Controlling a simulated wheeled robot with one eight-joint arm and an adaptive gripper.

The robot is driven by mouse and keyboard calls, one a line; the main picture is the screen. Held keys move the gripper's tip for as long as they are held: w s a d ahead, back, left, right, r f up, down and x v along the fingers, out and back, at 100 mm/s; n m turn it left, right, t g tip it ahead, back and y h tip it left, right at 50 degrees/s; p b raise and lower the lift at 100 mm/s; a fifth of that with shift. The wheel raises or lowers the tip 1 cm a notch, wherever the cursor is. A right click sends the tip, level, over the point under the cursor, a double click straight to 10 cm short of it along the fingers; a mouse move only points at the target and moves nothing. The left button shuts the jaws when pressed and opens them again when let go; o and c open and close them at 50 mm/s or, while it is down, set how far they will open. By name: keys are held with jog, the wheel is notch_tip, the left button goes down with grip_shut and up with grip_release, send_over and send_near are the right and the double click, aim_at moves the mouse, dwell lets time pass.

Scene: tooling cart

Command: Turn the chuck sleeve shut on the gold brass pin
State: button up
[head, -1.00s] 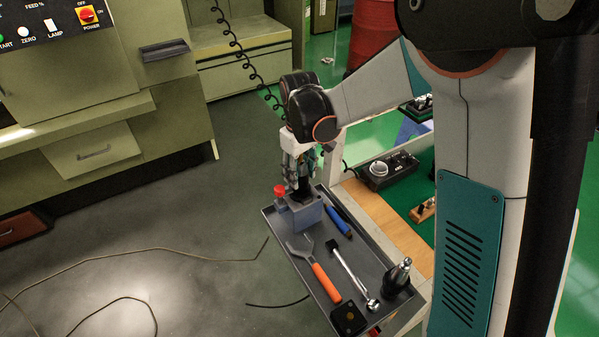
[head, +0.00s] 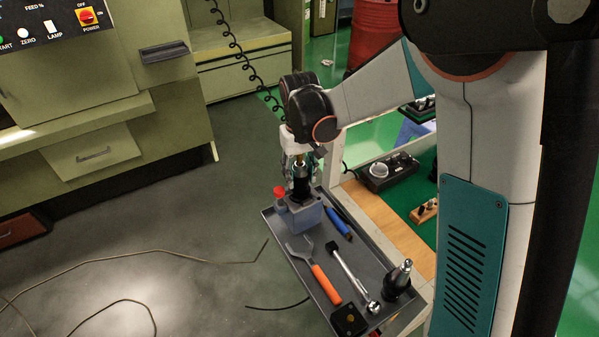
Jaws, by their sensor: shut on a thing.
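The black chuck (head: 301,187) stands upright in a blue-grey block (head: 305,217) at the far end of the tray. The gold brass pin (head: 299,159) shows as a small bright bit at the chuck's top, below my wrist. My gripper (head: 303,176) points straight down over the block, its fingers on either side of the chuck's upper part. It is shut on the chuck sleeve. The exact finger contact is too small to see, and how tightly the chuck grips the pin cannot be told.
The grey tray (head: 287,259) holds an orange-handled tool (head: 326,283), a ratchet (head: 347,272), a blue-handled tool (head: 339,221), a black holder with a metal tip (head: 398,280) and a black square piece (head: 348,319). A red knob (head: 280,191) stands beside the block. A control box (head: 388,171) sits at right.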

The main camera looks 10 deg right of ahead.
jog(key=o, duration=1.1)
jog(key=shift+c, duration=0.2)
notch_tip(320, 180, up, 12)
jog(key=s+d+r+m+t+b, duration=0.1)
jog(key=s+d+r+t+b, duration=0.2)
jog(key=s+d, duration=0.55)
jog(key=s+d+f+t+b, duration=0.1)
jog(key=s+f+t, duration=0.1)
jog(key=s, duration=0.5)
jog(key=s+d+f+m+t+b, duration=0.1)
jog(key=s+d+f+t, duration=0.1)
jog(key=s, duration=0.4)
jog(key=shift+s+d+f+m, duration=0.2)
jog(key=shift+s+f+m, duration=0.15)
jog(key=shift+f, duration=0.5)
